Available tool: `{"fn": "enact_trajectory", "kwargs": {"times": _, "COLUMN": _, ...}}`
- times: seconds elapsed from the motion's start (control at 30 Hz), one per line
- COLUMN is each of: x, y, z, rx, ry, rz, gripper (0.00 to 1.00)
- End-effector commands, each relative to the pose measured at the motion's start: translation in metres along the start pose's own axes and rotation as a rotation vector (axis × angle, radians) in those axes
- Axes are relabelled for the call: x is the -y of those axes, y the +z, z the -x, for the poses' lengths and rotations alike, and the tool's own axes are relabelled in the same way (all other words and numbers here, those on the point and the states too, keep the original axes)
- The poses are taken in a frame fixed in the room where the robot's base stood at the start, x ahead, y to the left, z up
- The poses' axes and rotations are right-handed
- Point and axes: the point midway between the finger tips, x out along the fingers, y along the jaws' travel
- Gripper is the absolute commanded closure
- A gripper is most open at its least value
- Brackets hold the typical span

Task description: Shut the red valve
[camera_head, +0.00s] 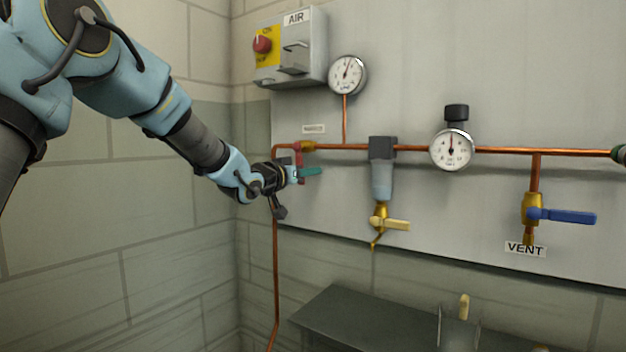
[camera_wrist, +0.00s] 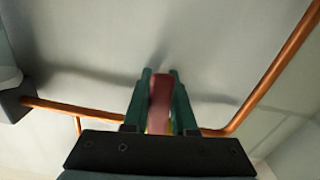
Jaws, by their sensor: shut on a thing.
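The red valve has a brass body (camera_head: 306,146) on the copper pipe at the left end of the wall panel. Its red handle (camera_head: 298,157) points down from the body, across the line of the pipe. My gripper (camera_head: 308,172) reaches it from the left, with green fingers just below the body. In the wrist view my gripper (camera_wrist: 161,95) has one finger on each side of the red handle (camera_wrist: 160,100) and is shut on it. The fingers and palm hide most of the valve body there.
A grey AIR box (camera_head: 306,45) with a red knob and a gauge (camera_head: 347,75) sit above. A filter (camera_head: 382,165) with a yellow drain lever hangs to the right. Farther right are a regulator gauge (camera_head: 452,149) and a blue-handled vent valve (camera_head: 560,215). A dark bench (camera_head: 340,312) stands below.

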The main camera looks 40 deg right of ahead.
Motion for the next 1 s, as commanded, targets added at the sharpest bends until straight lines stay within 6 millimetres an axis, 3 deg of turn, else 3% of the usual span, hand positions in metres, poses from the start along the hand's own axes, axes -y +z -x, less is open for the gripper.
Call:
{"fn": "enact_trajectory", "kwargs": {"times": 0.3, "x": 0.0085, "y": 0.0013, "z": 0.0001, "rx": 0.002, "ry": 0.000, "rz": -0.128, "gripper": 1.00}}
{"fn": "enact_trajectory", "kwargs": {"times": 0.87, "x": 0.0109, "y": -0.0003, "z": 0.0001, "rx": 0.002, "ry": -0.001, "rz": -0.159, "gripper": 1.00}}
{"fn": "enact_trajectory", "kwargs": {"times": 0.9, "x": 0.0109, "y": -0.0003, "z": 0.0001, "rx": 0.002, "ry": -0.001, "rz": -0.159, "gripper": 0.73}}
{"fn": "enact_trajectory", "kwargs": {"times": 1.0, "x": 0.0108, "y": -0.0004, "z": 0.0001, "rx": 0.001, "ry": -0.001, "rz": -0.158, "gripper": 0.62}}
